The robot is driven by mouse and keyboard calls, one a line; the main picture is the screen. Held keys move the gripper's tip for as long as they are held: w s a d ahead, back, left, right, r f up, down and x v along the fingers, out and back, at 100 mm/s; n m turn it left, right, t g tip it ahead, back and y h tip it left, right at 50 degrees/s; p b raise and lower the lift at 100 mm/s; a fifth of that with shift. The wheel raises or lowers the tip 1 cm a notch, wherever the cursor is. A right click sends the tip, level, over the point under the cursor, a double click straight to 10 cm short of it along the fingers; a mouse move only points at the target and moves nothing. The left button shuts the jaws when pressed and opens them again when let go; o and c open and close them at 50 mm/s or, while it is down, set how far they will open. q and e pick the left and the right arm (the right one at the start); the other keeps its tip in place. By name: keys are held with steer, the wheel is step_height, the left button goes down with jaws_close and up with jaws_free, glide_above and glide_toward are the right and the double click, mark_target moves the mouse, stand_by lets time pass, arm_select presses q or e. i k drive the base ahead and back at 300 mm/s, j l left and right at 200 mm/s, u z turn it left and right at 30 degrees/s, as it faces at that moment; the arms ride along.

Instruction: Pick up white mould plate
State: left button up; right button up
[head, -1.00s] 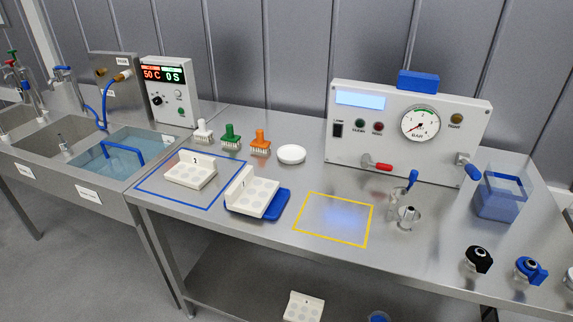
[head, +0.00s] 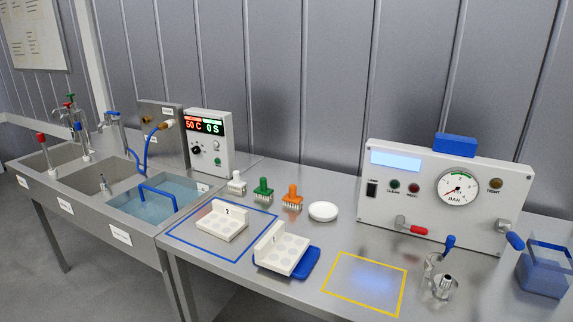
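A white mould plate marked 2 (head: 222,222) lies inside the blue outlined square (head: 185,240) on the steel table. It has round hollows and a raised back wall. A second white mould plate (head: 281,250), with a similar raised wall, rests on a blue base (head: 307,263) just to the right, outside the blue square. Neither of my grippers shows in the head view.
White, green (head: 263,190) and orange (head: 292,197) brushes and a white round dish (head: 323,211) stand behind the plates. A yellow outlined square (head: 365,283) is empty. A gauge panel (head: 446,195) stands right, sinks (head: 150,205) left.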

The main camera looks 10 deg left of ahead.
mark_target(226, 221)
steer(key=i+j+z, duration=0.1)
steer(key=j, duration=0.3)
steer(key=i+j+z, duration=0.15)
steer(key=j, duration=0.25)
steer(key=i+j+z, duration=0.1)
steer(key=i+j, duration=0.15)
steer(key=j, duration=0.2)
steer(key=i+j+z, duration=0.15)
steer(key=j, duration=0.3)
steer(key=j+z, duration=0.1)
steer(key=j, duration=0.35)
steer(key=i, duration=0.05)
